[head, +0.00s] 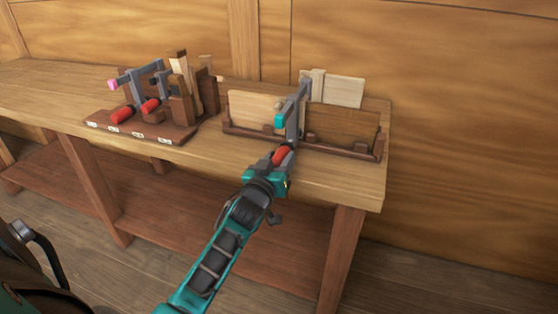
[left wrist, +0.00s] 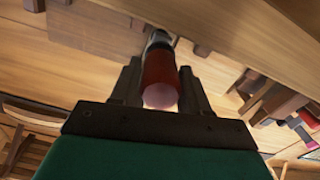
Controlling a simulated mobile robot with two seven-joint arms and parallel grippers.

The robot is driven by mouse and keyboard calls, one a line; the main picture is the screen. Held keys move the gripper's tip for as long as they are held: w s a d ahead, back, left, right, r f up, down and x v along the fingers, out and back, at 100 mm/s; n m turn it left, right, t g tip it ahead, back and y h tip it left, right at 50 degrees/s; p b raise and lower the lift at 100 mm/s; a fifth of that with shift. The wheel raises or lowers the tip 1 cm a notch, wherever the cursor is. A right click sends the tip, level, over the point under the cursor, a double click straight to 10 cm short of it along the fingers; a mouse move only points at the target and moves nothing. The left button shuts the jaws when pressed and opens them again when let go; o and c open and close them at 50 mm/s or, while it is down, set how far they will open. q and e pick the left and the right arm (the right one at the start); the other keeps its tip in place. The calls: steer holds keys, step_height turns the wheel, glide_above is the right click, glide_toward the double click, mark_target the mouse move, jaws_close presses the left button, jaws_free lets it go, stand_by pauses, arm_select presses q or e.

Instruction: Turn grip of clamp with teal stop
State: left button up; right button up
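The clamp with the teal stop (head: 280,121) stands at the wooden panel holder on the bench, its grey bar upright and its red grip (head: 282,155) low in front. My left gripper (head: 274,165) reaches up to this grip from the front. In the left wrist view the red grip (left wrist: 160,75) lies between the two dark fingers (left wrist: 160,88), which appear to touch it on both sides. The grip's round end faces the palm. My right gripper is in neither view.
The bench (head: 225,158) carries a dark rack (head: 150,130) at left, with a pink-stopped clamp (head: 113,84) and red grips. The panel holder (head: 350,151) has a raised front rail. The bench top between rack and holder is clear. A wooden wall stands behind.

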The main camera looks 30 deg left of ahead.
arm_select(q)
steer(key=c, duration=0.6)
steer(key=shift+m+p, duration=0.4)
steer(key=shift+m, duration=0.6)
steer(key=m, duration=0.2)
steer(key=shift+m, duration=0.3)
steer(key=m, duration=0.4)
steer(key=shift+d+f+y+p, duration=0.1)
steer(key=shift+y+p, duration=0.2)
steer(key=m, duration=0.5)
steer(key=shift+f+m, duration=0.1)
steer(key=shift+m, duration=0.3)
steer(key=shift+c, duration=0.2)
